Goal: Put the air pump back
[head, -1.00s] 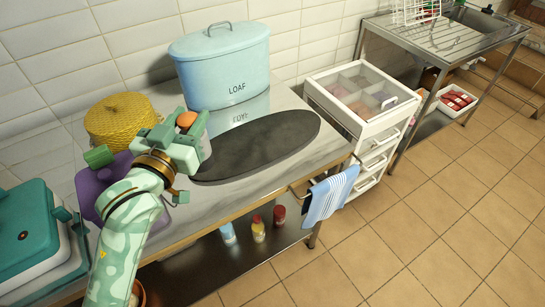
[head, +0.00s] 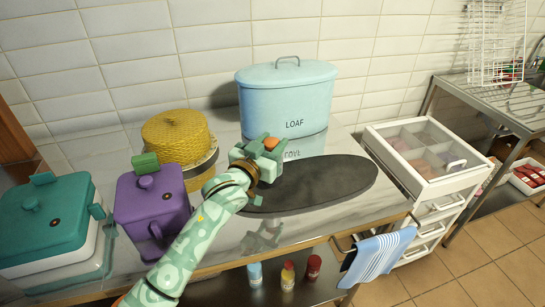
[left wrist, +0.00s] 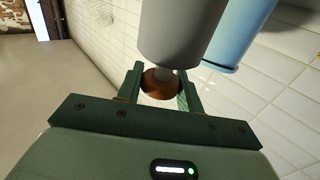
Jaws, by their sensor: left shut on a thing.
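The air pump, as I take it, is a grey cylinder (left wrist: 180,28) with an orange-brown knob (left wrist: 160,84) in the left wrist view. My left gripper (left wrist: 158,90) is shut on that knob, a finger on each side. In the head view my left gripper (head: 258,158) is over the counter, in front of the blue LOAF bin and by the left end of the dark oval slab. The orange knob (head: 271,143) shows between its fingers; the grey body is mostly hidden there. I cannot tell whether it touches the counter. My right gripper is not in view.
The LOAF bin (head: 288,98) stands against the tiled wall. A yellow woven cake-like thing (head: 176,137), a purple box (head: 150,212) and a teal box (head: 42,222) stand left. A white drawer cart (head: 430,165) stands right.

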